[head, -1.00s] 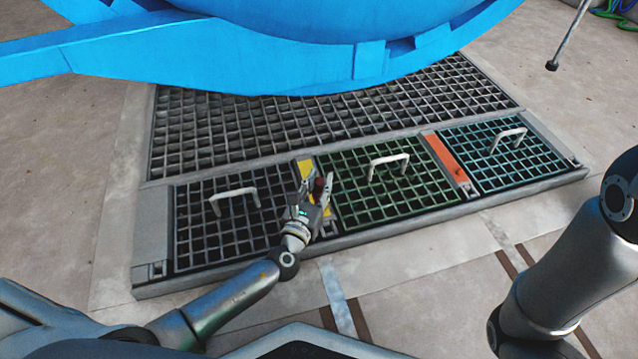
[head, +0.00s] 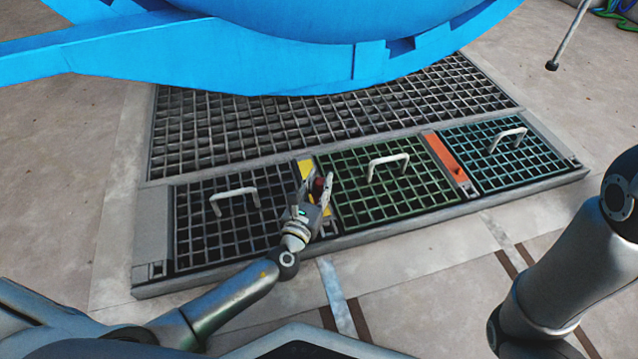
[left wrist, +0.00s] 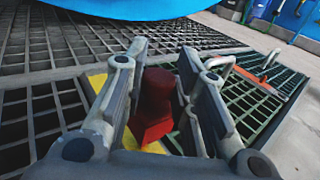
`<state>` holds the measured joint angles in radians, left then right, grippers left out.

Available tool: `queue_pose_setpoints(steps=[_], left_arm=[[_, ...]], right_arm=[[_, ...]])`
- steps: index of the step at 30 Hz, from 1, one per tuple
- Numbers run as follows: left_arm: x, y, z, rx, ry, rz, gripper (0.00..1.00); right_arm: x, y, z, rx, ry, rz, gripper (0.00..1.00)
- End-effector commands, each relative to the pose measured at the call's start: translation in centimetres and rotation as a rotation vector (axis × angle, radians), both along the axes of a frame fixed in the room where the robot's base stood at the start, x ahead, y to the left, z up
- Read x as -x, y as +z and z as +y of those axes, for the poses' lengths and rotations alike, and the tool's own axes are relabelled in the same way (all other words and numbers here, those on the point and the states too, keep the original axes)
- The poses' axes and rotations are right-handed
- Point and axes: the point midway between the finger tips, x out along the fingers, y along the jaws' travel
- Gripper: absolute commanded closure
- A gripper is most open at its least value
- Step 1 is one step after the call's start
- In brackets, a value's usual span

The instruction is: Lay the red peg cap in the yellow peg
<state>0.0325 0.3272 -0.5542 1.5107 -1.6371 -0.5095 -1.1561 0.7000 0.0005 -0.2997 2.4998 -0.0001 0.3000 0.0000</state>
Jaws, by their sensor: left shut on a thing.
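The red peg cap (head: 318,187) is between the fingers of my left gripper (head: 317,182). In the left wrist view the cap (left wrist: 155,103) is a dark red block with a wider lower part, held by the gripper (left wrist: 163,85). The yellow peg (head: 304,169) is a flat yellow strip between the dark grate and the green grate. My gripper is over it and hides its middle. Yellow also shows beside and below the cap in the left wrist view (left wrist: 97,82). I cannot tell whether the cap touches it. My right gripper is out of view.
A dark grate (head: 228,228) with a raised handle lies left, and a green grate (head: 385,205) with a handle lies right. An orange strip (head: 447,160) separates it from a teal grate (head: 505,165). A large blue vessel (head: 300,50) stands behind.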

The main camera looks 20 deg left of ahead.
Motion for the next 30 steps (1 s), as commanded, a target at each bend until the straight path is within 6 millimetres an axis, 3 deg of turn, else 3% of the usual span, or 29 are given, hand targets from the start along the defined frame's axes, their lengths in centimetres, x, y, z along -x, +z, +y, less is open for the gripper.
queue_pose_setpoints(steps=[30], left_arm=[[0.0,-1.9,0.0,0.0,0.0,0.0,0.98]], right_arm=[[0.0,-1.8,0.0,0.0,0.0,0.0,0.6]])
